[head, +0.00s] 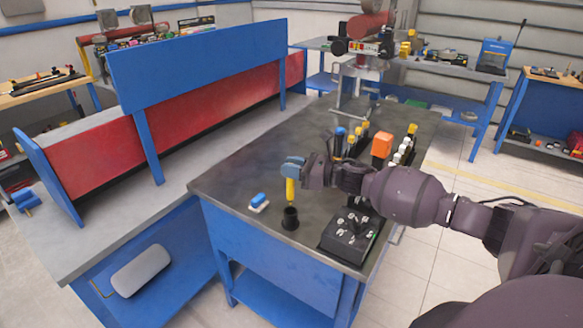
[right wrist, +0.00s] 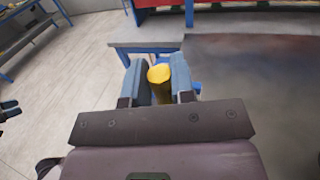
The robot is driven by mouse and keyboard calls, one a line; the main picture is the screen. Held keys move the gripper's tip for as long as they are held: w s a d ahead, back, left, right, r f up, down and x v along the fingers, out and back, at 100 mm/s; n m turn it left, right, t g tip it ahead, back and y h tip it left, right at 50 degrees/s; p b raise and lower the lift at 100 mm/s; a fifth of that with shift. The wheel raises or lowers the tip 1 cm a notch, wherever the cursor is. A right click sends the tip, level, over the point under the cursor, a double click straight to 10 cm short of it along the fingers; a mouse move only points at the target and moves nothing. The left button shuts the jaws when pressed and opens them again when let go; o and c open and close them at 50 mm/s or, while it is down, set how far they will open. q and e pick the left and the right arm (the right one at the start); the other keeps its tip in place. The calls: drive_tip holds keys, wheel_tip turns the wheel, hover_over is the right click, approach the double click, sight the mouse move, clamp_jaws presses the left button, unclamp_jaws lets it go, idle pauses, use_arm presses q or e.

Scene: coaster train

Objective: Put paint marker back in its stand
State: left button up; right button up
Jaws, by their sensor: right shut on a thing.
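A yellow paint marker (head: 290,190) hangs upright from my right gripper (head: 292,168) in the head view. My right gripper is shut on it. In the right wrist view the marker (right wrist: 160,75) shows end-on between the two blue-grey fingers (right wrist: 158,80). A small black round stand (head: 290,218) stands on the dark tabletop, below the marker's lower end. The marker seems to be just above the stand, though I cannot tell the exact gap.
A blue and white block (head: 259,202) lies left of the stand. A black control box (head: 349,232) sits to the right, under my right arm. Several yellow, white and orange items stand farther back on the dark table (head: 237,180). The tabletop left of the gripper is mostly clear.

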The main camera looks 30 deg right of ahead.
sight(292, 198)
use_arm(q)
drive_tip(key=shift+w+d+f+b, duration=0.1)
drive_tip(key=shift+w+f+b, duration=0.5)
drive_tip(key=shift+b, duration=0.75)
use_arm(e)
drive_tip(key=shift+f, duration=1.4)
use_arm(q)
drive_tip(key=shift+s+f+b, duration=0.15)
drive_tip(key=shift+f+b, duration=0.35)
drive_tip(key=shift+f, duration=0.2)
use_arm(e)
drive_tip(key=shift+f, duration=0.6)
use_arm(q)
drive_tip(key=shift+s+f+b, duration=0.3)
drive_tip(key=shift+f+b, duration=0.2)
drive_tip(key=shift+f, duration=0.25)
use_arm(e)
drive_tip(key=shift+f, duration=0.6)
use_arm(q)
drive_tip(key=shift+w+f+b, duration=0.1)
drive_tip(key=shift+f+b, duration=0.6)
drive_tip(key=shift+f, duration=0.05)
use_arm(e)
drive_tip(key=shift+f, duration=0.9)
use_arm(q)
drive_tip(key=shift+s+f, duration=0.2)
drive_tip(key=shift+s, duration=0.05)
use_arm(e)
drive_tip(key=o, duration=0.9)
